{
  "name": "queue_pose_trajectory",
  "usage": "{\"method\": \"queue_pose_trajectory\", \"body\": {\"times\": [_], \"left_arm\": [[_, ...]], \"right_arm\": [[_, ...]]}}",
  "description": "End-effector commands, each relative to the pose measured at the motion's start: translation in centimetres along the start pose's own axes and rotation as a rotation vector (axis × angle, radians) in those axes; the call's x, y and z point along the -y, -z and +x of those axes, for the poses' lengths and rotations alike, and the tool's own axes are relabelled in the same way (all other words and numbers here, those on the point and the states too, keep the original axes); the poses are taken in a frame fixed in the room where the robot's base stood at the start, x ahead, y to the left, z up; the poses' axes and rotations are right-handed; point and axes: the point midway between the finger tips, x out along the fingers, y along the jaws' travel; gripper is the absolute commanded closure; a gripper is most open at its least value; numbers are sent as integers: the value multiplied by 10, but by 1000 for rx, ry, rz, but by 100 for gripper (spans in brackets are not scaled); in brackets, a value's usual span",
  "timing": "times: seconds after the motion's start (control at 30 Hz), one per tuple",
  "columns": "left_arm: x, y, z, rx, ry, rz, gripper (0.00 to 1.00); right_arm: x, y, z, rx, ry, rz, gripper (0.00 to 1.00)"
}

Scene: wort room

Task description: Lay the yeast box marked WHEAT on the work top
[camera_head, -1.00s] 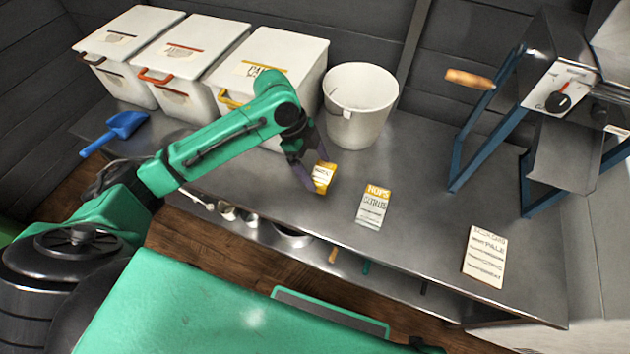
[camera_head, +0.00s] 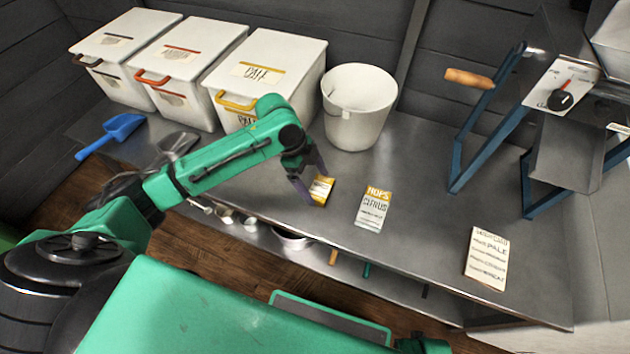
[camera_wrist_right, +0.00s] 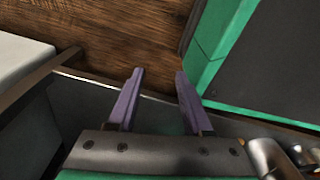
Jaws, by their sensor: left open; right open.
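A small yellow and white box (camera_head: 321,191) lies on the steel work top (camera_head: 420,235) near its front edge in the head view. Its lettering is too small to read, so I cannot tell whether it says WHEAT. My left gripper (camera_head: 311,190) is at the left side of the box, its jaws open; the finger partly overlaps the box's edge in the picture, and I cannot tell whether they touch. My right gripper (camera_wrist_right: 158,73) is open and empty in the right wrist view, above the wooden floor.
Three white lidded bins (camera_head: 268,68) and a white bucket (camera_head: 358,105) stand along the back. A HOPS CITRUS packet (camera_head: 373,209) and a printed card (camera_head: 487,259) lie to the right. A blue-framed mill (camera_head: 560,110) stands at right. A blue scoop (camera_head: 112,135) lies left.

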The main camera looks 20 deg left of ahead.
Motion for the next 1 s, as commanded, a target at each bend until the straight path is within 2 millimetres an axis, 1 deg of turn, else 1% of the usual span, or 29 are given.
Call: {"method": "queue_pose_trajectory", "body": {"times": [0.03,0.1,0.17,0.2,0.3,0.43,0.5,0.6,1.0], "left_arm": [[1,0,-9,2,3,0,0],[1,0,-25,2,5,-1,0],[1,0,-42,2,4,-1,0],[1,0,-54,2,5,-1,0],[1,0,-82,3,4,-1,0],[1,0,-108,1,3,-1,0],[0,0,-115,0,0,0,0],[0,0,-118,0,0,0,0],[0,0,-118,0,0,0,0]], "right_arm": [[0,-1,-2,-2,0,-1,50],[0,-13,0,9,0,-4,50],[0,-20,0,11,0,-8,50],[0,-25,0,11,-1,-10,50],[-1,-37,1,12,-1,-15,50],[-1,-48,2,13,-1,-21,50],[-1,-51,2,12,-2,-23,50],[-1,-53,3,12,-2,-24,50],[-1,-53,3,11,-2,-23,50]]}}
